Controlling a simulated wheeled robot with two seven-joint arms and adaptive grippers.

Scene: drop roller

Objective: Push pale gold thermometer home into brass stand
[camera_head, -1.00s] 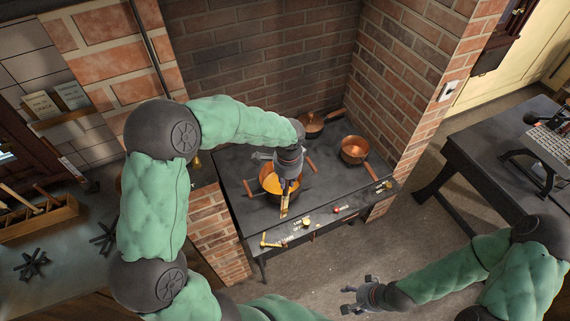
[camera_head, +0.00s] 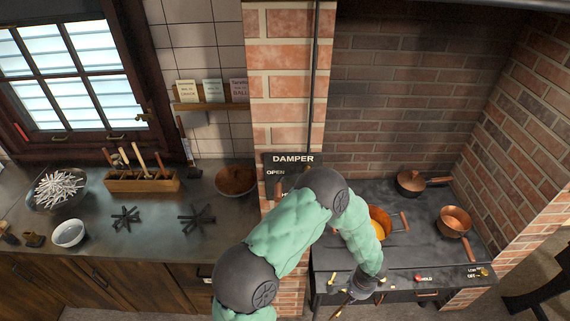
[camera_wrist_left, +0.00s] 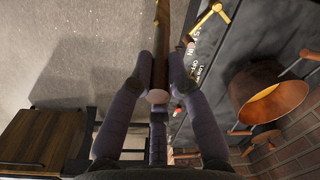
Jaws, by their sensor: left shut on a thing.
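My left gripper (camera_head: 352,294) is in front of the stove's front edge in the head view. In the left wrist view its fingers (camera_wrist_left: 160,78) are closed around a slim gold-brown rod with a pale round end, which appears to be the thermometer (camera_wrist_left: 162,35). It also shows small below the gripper in the head view (camera_head: 337,312). A small dark-gold piece (camera_head: 33,240), possibly the brass stand, stands on the counter at the far left; its details are too small to tell. My right gripper is out of view.
The stove holds a copper pot of orange liquid (camera_head: 378,218) and copper pans (camera_head: 454,221). A brick pillar (camera_head: 285,80) divides it from the left counter. On that counter are a wooden tool rack (camera_head: 142,184), a white bowl (camera_head: 69,233) and black trivets (camera_head: 125,219).

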